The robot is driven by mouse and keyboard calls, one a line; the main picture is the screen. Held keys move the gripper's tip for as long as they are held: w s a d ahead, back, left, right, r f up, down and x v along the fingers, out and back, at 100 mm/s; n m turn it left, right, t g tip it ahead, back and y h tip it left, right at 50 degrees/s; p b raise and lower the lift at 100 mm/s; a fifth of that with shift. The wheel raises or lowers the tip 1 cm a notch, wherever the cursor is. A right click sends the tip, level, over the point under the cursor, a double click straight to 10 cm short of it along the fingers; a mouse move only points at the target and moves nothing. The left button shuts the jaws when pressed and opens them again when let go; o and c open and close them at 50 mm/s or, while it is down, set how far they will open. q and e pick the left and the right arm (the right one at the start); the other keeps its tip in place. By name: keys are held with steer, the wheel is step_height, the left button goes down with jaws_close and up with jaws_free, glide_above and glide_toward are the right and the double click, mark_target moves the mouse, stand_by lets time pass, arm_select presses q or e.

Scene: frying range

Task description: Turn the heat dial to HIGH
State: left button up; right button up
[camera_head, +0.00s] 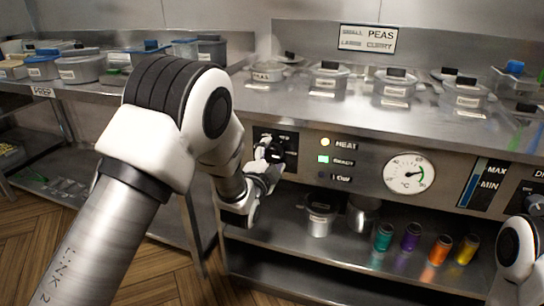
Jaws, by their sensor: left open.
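The heat dial (275,152) is a dark knob on a black plate at the left of the range's steel front panel. My left gripper (270,158) is at the dial, its fingers in front of and partly over it. I cannot tell whether the fingers touch the knob. The gripper is open. The fingers and wrist hide part of the dial, so its setting is not readable. A yellowish HEAT lamp (325,142) and a green lamp (323,159) show right of the dial. My right arm shows only in part at the lower right edge; its gripper is out of view.
A round temperature gauge (409,174) and a MAX/MIN level strip (484,185) sit further right on the panel. Lidded pots (328,79) stand on the top. Coloured jars (411,236) and metal pots stand on the shelf below. A PREP counter (110,90) is at left.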

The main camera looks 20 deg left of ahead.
arm_select(q)
steer(key=shift+s, duration=0.1)
steer(key=s, duration=1.1)
steer(key=shift+s+a, duration=0.15)
steer(key=shift+s, duration=0.25)
steer(key=shift+f, duration=0.15)
